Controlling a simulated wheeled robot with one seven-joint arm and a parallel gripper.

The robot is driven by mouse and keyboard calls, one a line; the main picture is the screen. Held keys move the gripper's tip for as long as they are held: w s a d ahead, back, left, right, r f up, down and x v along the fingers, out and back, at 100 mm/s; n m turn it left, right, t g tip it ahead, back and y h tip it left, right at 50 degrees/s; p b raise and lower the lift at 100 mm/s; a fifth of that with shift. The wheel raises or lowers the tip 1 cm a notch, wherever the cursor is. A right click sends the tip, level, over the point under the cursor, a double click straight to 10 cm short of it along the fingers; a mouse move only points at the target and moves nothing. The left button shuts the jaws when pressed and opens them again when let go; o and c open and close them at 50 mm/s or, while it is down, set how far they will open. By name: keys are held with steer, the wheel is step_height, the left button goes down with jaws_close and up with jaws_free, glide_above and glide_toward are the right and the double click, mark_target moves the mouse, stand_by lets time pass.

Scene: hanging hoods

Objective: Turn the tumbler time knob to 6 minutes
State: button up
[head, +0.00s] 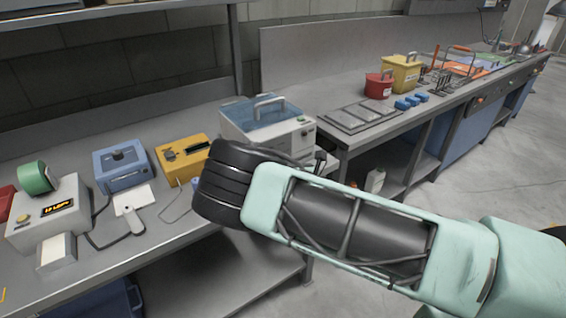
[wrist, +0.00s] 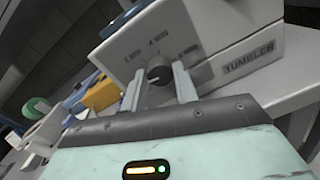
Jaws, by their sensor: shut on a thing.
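The tumbler (head: 300,138) is a pale box with a clear blue lid, standing on the bench in the middle of the head view. In the wrist view its front panel (wrist: 215,48) fills the upper part, with the word TUMBLER at right. The time knob (wrist: 158,70) is a small dark round knob with a light line on it. Several small minute labels sit around it, too blurred to read surely. My gripper (wrist: 159,78) is shut on the knob, one finger at each side. In the head view my arm hides the knob.
A yellow box (head: 183,160), a blue box (head: 122,165) and a pale device with a display (head: 50,215) stand left of the tumbler. A red pot (head: 379,86) and yellow container (head: 402,73) stand on the right bench. A gap separates the benches.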

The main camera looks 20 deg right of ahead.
steer(key=m+b, duration=0.1)
steer(key=m, duration=0.3)
steer(key=m+b, duration=0.1)
steer(key=m, duration=0.3)
steer(key=shift+d+m, duration=0.1)
steer(key=shift+m, duration=0.3)
steer(key=m+b, duration=0.2)
steer(key=m, duration=0.2)
steer(key=shift+d+g, duration=0.1)
steer(key=shift+g, duration=0.3)
steer(key=m+b, duration=0.2)
steer(key=m, duration=0.2)
steer(key=shift+f+m+y, duration=0.1)
steer(key=shift+m+y, duration=0.2)
steer(key=shift+y, duration=0.1)
steer(key=m+b, duration=0.2)
steer(key=m, duration=0.1)
steer(key=shift+f+m+b, duration=0.1)
steer(key=shift+m+b, duration=0.2)
steer(key=shift+b, duration=0.05)
steer(key=m+b, duration=0.3)
steer(key=m, duration=0.1)
steer(key=shift+y, duration=0.3)
steer(key=m+b, duration=0.3)
steer(key=m, duration=0.2)
steer(key=shift+f+b, duration=0.1)
steer(key=shift+b, duration=0.25)
steer(key=shift+m+b, duration=0.75)
steer(key=shift+m, duration=0.85)
